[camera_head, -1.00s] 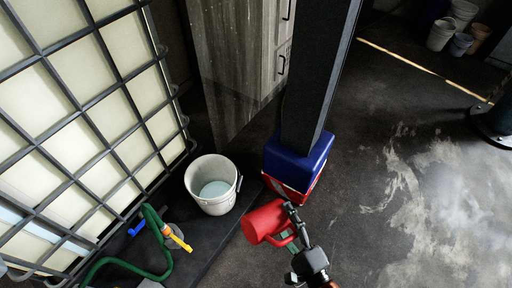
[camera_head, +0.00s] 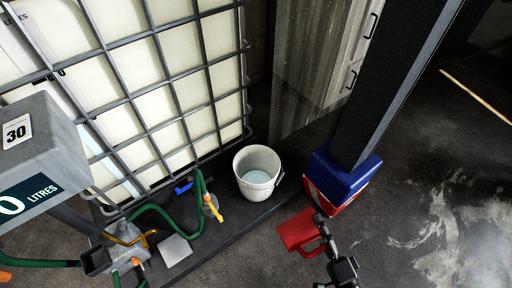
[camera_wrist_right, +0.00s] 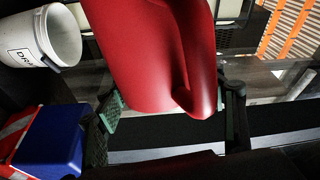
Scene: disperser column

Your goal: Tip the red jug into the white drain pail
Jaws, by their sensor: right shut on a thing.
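The red jug (camera_head: 298,232) is in my right gripper (camera_head: 322,226), whose fingers are closed on its handle side. In the right wrist view the jug (camera_wrist_right: 150,45) fills the top middle, between the fingers of the right gripper (camera_wrist_right: 172,112). The jug is to the front right of the white drain pail (camera_head: 257,168), apart from it. I cannot tell the jug's exact tilt or see its contents. The pail stands upright with pale liquid inside; it also shows in the wrist view (camera_wrist_right: 52,38) with a partly hidden label. My left gripper is out of view.
A column on a blue and red base (camera_head: 342,178) stands right of the pail. A caged white tank (camera_head: 160,90) is behind left. A green hose (camera_head: 150,212) with a yellow-handled valve lies left of the pail. A grey box marked 30 (camera_head: 40,150) is at left. Floor at right is open.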

